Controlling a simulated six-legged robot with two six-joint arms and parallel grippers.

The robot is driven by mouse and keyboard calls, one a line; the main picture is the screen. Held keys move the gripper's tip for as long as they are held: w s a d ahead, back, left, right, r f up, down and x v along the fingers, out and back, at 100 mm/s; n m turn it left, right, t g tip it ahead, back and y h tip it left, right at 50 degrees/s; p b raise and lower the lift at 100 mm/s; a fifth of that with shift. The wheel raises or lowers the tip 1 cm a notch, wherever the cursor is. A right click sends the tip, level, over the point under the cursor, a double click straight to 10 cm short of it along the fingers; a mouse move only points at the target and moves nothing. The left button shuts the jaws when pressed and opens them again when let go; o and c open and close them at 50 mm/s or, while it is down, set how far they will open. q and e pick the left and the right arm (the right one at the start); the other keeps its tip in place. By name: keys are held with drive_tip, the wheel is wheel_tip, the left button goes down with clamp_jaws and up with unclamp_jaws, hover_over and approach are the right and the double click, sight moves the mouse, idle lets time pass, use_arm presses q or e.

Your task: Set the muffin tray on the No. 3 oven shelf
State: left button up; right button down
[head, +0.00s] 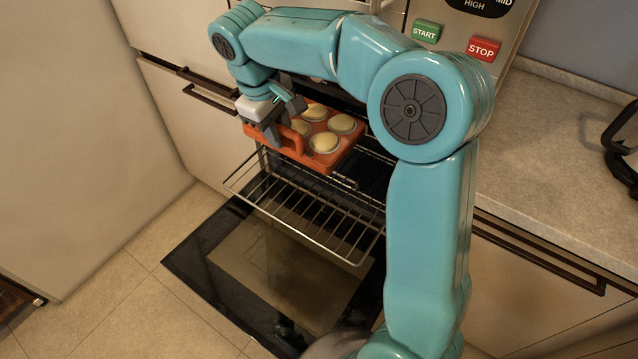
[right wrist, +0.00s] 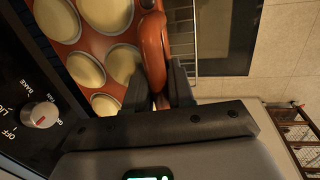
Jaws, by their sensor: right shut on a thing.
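The muffin tray (head: 318,160) is orange-red and holds several pale muffins. My right gripper (head: 280,140) is shut on the tray's handle at its left side. In the right wrist view the tray (right wrist: 120,42) shows with its handle between the fingers of the gripper (right wrist: 160,88). The tray is at the oven opening, above a pulled-out wire shelf (head: 318,222). I cannot tell whether it touches any rack, and no shelf number is readable. My left gripper is not in view.
The oven door (head: 265,265) hangs open below the shelf. The control panel has a green START button (head: 426,31) and a red STOP button (head: 482,48). A knob (right wrist: 40,117) shows in the right wrist view. A counter (head: 545,150) lies right, cabinets left.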

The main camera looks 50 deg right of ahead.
wheel_tip(320, 180, down, 19)
drive_tip(key=shift+s+b, duration=0.1)
drive_tip(key=shift+b, duration=1.05)
drive_tip(key=shift+f, duration=0.35)
drive_tip(key=shift+r, duration=0.1)
drive_tip(key=c, duration=1)
unclamp_jaws()
drive_tip(key=shift+f, duration=0.2)
drive_tip(key=shift+o, duration=0.2)
drive_tip(key=shift+r, duration=0.1)
